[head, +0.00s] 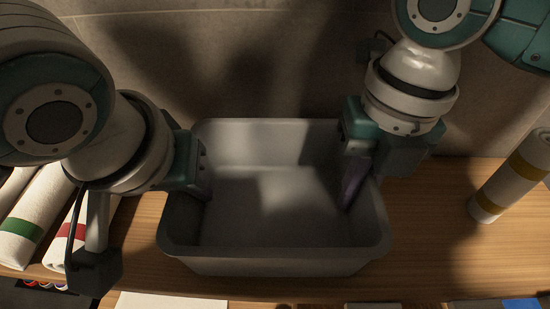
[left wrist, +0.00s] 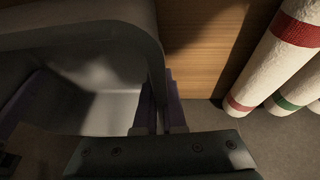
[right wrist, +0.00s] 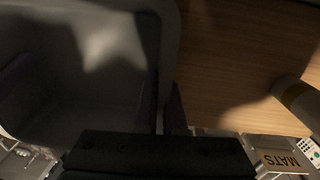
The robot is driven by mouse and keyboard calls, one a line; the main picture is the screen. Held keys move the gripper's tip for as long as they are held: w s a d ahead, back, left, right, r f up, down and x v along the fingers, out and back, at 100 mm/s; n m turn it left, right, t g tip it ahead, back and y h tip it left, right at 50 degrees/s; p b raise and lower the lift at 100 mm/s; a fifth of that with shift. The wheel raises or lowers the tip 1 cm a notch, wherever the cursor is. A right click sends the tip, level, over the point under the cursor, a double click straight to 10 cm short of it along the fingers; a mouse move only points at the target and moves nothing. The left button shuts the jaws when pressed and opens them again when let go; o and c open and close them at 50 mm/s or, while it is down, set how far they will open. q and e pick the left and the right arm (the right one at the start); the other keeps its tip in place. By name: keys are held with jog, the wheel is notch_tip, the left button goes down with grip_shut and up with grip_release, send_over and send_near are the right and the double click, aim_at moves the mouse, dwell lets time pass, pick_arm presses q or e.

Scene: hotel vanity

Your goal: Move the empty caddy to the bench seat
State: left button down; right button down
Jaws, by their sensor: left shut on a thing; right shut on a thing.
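The empty grey caddy (head: 275,258) sits on or just above the wooden counter in the middle of the head view; I cannot tell whether its base touches the wood. My left gripper (head: 203,170) is shut on its left wall. In the left wrist view the purple fingers (left wrist: 158,108) straddle the caddy wall (left wrist: 100,25). My right gripper (head: 358,175) is shut on the right wall, with one purple finger showing inside. In the right wrist view the caddy wall (right wrist: 160,60) runs between the dark fingers. The bench seat is not identifiable in these views.
Rolled white towels with green (head: 22,228) and red (head: 72,231) bands lie left of the caddy. A yellow-banded roll (head: 512,178) is at the right on the wooden counter (head: 430,250). A wall stands close behind.

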pick_arm(q)
jog(key=shift+r, duration=0.15)
pick_arm(e)
jog(key=shift+r, duration=0.15)
